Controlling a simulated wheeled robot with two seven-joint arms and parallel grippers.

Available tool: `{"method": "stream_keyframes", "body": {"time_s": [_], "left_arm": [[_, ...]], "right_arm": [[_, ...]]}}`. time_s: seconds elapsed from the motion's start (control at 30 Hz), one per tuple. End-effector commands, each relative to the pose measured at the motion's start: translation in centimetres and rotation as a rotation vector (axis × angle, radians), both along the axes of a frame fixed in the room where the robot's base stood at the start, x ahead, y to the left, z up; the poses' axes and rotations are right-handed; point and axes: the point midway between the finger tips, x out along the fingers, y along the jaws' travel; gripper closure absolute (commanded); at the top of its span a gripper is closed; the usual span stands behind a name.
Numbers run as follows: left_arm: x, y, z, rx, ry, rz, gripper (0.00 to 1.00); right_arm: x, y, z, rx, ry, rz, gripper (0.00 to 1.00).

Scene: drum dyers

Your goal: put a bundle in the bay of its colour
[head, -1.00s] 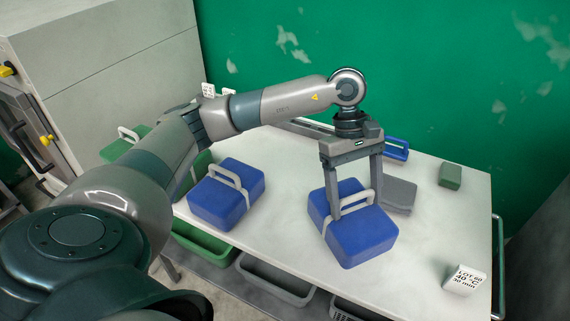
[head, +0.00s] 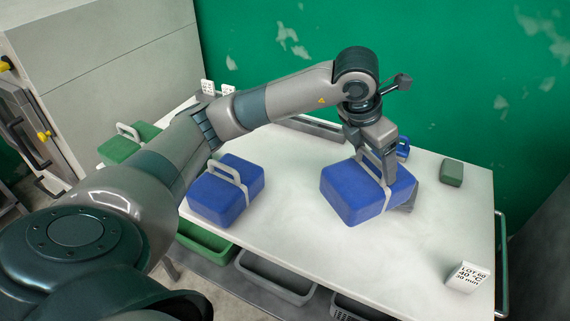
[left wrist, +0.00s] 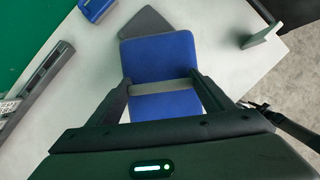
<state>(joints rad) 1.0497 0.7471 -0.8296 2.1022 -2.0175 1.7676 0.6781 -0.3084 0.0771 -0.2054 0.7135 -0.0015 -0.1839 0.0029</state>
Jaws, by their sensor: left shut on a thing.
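A blue bundle (head: 352,196) with a pale strap and handle is in my left gripper (head: 388,172), over the white table. In the left wrist view the fingers of my left gripper (left wrist: 165,92) are at the two ends of the strap across the blue bundle (left wrist: 160,55). A second blue bundle (head: 220,199) stands on the table to the left, its pale handle up. A green bundle (head: 120,150) with a pale handle is at the far left, partly behind my arm. A blue frame (head: 403,149) at the back of the table is mostly hidden by my gripper; it also shows in the left wrist view (left wrist: 97,8).
A small green block (head: 451,172) is at the back right. A white lot card (head: 467,277) stands near the right front edge. A grey flat piece (left wrist: 147,24) lies beyond the held bundle. Green (head: 206,243) and grey (head: 275,277) bins are below the front edge.

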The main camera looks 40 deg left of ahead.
Motion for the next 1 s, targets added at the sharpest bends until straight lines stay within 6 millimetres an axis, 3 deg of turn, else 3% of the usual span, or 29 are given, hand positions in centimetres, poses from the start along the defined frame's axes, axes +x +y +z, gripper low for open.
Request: {"method": "stream_keyframes", "body": {"time_s": [0.2, 0.43, 1.0], "left_arm": [[1.6, 0.3, 1.3, -0.002, -0.005, 0.336, 0.88], [2.5, 0.7, 2.1, -0.003, -0.003, 0.573, 0.88], [2.6, 1.0, 2.2, -0.004, 0.001, 0.634, 0.88]], "right_arm": [[0.6, 0.3, -0.2, 0.005, -0.015, 0.001, 0.69], [0.9, 0.6, -0.3, 0.009, -0.022, 0.002, 0.69], [1.1, 0.7, -0.2, 0.011, -0.026, 0.002, 0.69]]}}
